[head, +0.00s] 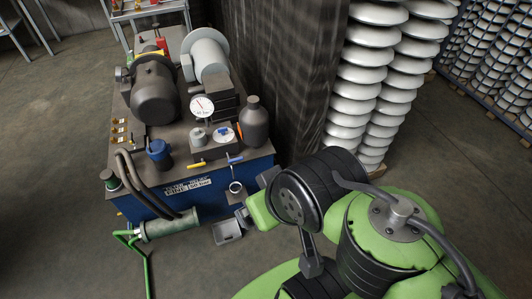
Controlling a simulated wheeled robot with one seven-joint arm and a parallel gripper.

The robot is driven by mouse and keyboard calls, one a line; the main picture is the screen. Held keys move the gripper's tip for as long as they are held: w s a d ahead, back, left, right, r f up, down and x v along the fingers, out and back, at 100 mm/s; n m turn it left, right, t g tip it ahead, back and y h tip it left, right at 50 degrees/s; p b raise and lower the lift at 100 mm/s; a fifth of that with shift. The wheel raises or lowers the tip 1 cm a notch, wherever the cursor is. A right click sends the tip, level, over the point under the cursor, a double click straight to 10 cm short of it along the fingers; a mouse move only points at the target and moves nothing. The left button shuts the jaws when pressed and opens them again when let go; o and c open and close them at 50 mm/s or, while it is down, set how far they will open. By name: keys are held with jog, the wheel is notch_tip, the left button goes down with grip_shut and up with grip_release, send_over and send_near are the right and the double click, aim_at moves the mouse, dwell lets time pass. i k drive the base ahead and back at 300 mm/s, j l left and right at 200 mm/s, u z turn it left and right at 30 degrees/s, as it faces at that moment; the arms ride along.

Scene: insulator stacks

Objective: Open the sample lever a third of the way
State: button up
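A small lever with a blue handle (235,158) sits at the front right edge of the oil unit's top, above a round pale ring fitting (236,187) on the blue front. A lever with a yellow handle (196,165) lies to its left on the same edge. No readable label shows which one is the sample lever, and their exact opening is too small to tell. My green and black arm fills the lower right, its nearest part just right of the ring fitting. My gripper's fingers cannot be made out, and nothing shows contact with either lever.
The blue unit (201,188) carries a motor (155,92), a gauge (202,106) and a dark bottle (254,124). A grey tray (227,231) lies on the floor below. Hoses and a green-framed cylinder (168,225) stand front left. White insulator stacks (362,95) rise behind.

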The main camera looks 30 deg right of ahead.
aim_at(231, 161)
jog(key=z, duration=0.4)
jog(key=i+j+u, duration=0.3)
jog(key=i, duration=0.15)
jog(key=i+j+u, duration=0.25)
jog(key=i, duration=0.2)
jog(key=l, duration=0.1)
